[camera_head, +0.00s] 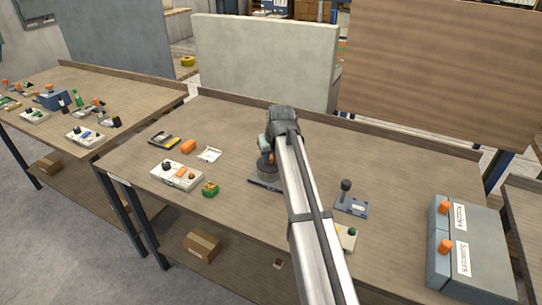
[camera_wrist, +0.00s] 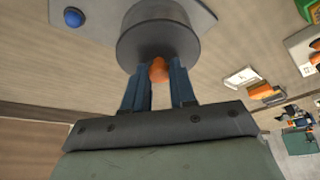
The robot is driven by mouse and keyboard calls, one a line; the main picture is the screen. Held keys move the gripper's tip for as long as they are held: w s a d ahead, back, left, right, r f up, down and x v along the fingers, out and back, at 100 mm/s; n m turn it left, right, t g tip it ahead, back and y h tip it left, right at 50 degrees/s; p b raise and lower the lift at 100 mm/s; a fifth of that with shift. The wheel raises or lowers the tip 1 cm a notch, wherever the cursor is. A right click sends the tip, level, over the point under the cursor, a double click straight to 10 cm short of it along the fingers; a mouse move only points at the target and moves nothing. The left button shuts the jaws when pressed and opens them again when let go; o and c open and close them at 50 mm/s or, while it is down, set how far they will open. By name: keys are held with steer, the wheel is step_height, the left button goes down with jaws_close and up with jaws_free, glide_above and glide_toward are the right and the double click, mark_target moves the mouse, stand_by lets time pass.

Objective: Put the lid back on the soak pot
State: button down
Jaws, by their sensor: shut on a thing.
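My gripper (camera_wrist: 159,80) is shut on an orange knob (camera_wrist: 158,70), with one dark blue finger on each side of it. The knob belongs to a round dark grey piece (camera_wrist: 158,42), which looks like the pot or its lid; lid and pot cannot be told apart here. A grey base plate (camera_wrist: 200,14) with a blue button (camera_wrist: 74,17) lies beneath it. In the camera_head view my gripper points down at the pot (camera_head: 264,172), which is largely hidden behind my arm. Whether the lid is fully seated cannot be seen.
A black-knobbed device (camera_head: 350,203) and a grey cabinet (camera_head: 480,250) stand to the right. Bench behind the pot is clear.

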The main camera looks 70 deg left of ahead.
steer(key=c, duration=0.8)
jaws_free()
steer(key=shift+c, duration=0.2)
steer(key=shift+o, duration=0.3)
steer(key=o, duration=0.4)
steer(key=shift+r, duration=3.5)
jaws_close()
steer(key=shift+f, duration=2.55)
